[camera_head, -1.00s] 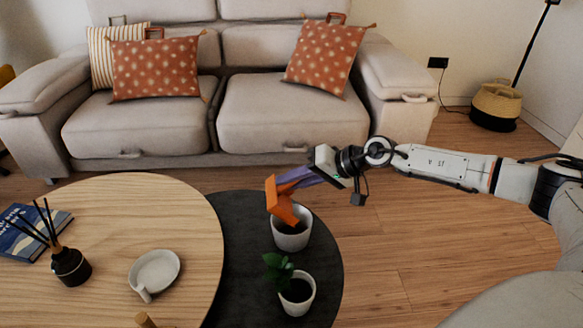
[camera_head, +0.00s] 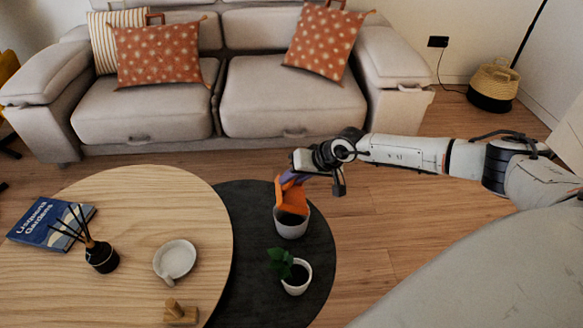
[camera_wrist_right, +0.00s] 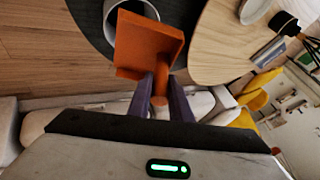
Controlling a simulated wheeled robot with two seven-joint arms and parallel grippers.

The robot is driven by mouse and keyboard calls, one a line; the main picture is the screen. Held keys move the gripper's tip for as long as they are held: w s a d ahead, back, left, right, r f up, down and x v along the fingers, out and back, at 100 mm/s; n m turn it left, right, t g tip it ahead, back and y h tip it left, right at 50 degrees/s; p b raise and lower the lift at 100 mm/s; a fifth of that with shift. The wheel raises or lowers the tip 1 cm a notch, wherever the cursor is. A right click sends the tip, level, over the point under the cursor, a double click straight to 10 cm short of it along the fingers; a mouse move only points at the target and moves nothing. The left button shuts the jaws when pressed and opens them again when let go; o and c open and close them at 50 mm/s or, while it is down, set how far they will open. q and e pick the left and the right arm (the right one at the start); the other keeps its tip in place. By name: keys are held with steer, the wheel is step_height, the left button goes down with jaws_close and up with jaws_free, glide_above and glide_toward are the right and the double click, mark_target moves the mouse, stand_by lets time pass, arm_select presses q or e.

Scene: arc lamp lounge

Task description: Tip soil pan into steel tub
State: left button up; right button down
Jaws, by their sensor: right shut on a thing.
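My right gripper (camera_head: 292,178) is shut on the handle of an orange soil pan (camera_head: 291,197). The pan is tilted steeply, its lower edge over the mouth of the steel tub (camera_head: 291,229). The tub is a pale grey round pot standing on the dark round table. Its inside looks dark; I cannot tell soil from shadow. In the right wrist view the purple fingers (camera_wrist_right: 161,100) close on the handle, the orange pan (camera_wrist_right: 148,45) shows its underside or back, and the tub's rim (camera_wrist_right: 109,22) shows partly behind it. My left gripper is not in view.
A white pot with a green plant (camera_head: 296,277) stands just in front of the tub on the dark table (camera_head: 253,200). The wooden table (camera_head: 150,215) at left holds a pale dish (camera_head: 175,259), a reed diffuser (camera_head: 101,256) and a blue book (camera_head: 50,222). A sofa (camera_head: 290,95) stands behind.

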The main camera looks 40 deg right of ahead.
steer(key=shift+a+r+p, duration=0.15)
steer(key=shift+r+p, duration=0.3)
steer(key=shift+r, duration=0.05)
steer(key=shift+f+g+h+p, duration=0.15)
steer(key=shift+g+h+p, duration=0.15)
steer(key=shift+h, duration=0.2)
steer(key=shift+w+r+n+g+h+p, duration=0.15)
steer(key=shift+r+n+g+h+p, duration=0.35)
steer(key=shift+h+p, duration=0.55)
steer(key=shift+r+p, duration=0.1)
steer(key=shift+p, duration=0.3)
steer(key=shift+g+h, duration=0.4)
steer(key=shift+h, duration=0.15)
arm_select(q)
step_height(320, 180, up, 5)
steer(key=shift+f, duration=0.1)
